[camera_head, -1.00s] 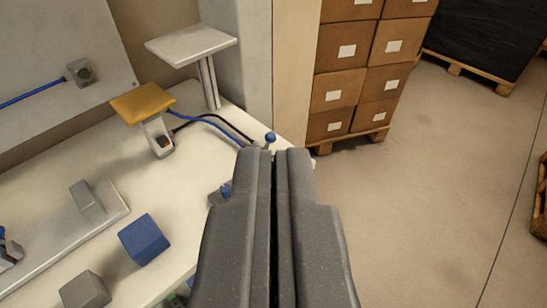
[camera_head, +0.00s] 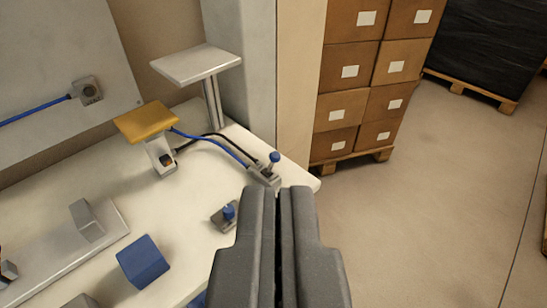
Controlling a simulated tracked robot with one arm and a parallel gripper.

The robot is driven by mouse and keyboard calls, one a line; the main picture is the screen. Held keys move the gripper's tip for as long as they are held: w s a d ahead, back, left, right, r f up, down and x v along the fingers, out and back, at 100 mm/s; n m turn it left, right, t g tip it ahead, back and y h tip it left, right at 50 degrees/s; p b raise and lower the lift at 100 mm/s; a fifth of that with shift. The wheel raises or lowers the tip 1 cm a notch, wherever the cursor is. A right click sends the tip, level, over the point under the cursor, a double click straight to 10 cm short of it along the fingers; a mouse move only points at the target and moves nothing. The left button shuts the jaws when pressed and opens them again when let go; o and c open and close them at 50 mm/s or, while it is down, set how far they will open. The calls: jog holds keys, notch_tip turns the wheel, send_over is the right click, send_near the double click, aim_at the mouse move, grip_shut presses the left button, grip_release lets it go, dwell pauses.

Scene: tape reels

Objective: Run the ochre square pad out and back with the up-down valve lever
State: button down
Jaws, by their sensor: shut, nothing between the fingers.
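The ochre square pad (camera_head: 146,121) sits on top of a short grey cylinder unit (camera_head: 159,155) on the white bench. A blue and a black hose run from this unit to a small valve with a blue-knobbed lever (camera_head: 274,158) near the bench's right edge. A second blue-knobbed lever (camera_head: 229,212) stands on a grey base nearer to me. Which of them is the up-down valve lever I cannot tell. My gripper (camera_head: 277,190) is shut and empty, its tips just below the far lever in the picture and right of the nearer one, apparently touching neither.
A pale square plate (camera_head: 195,64) on a post stands behind the pad. A blue block (camera_head: 142,261) and a grey block (camera_head: 87,220) on a long plate are at the left. Stacked cartons (camera_head: 350,90) stand beyond the bench. The floor at the right is clear.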

aim_at(273, 162)
jog(key=w+a+f+p, duration=0.2)
jog(key=w+a+f, duration=0.1)
jog(key=w+f, duration=0.4)
jog(key=w+a+f+p, duration=0.3)
jog(key=w+a+f, duration=0.1)
jog(key=w+f, duration=0.25)
jog(key=d+f+m+t+h+p, duration=0.1)
jog(key=f+p, duration=0.1)
jog(key=f, duration=0.5)
jog(key=d+f+t+h+p, duration=0.1)
jog(key=d+f+h+p, duration=0.1)
jog(key=f, duration=0.5)
jog(key=shift+w+d+m+p, duration=0.25)
jog(key=shift+w+m+p, duration=0.1)
jog(key=shift+w+m, duration=0.1)
jog(key=w+b, duration=0.1)
jog(key=w, duration=0.3)
jog(key=w+d+b, duration=0.1)
jog(key=w, duration=0.4)
jog(key=w+d+b, duration=0.1)
jog(key=w, duration=0.4)
jog(key=shift+d+f, duration=0.1)
jog(key=shift+d, duration=0.05)
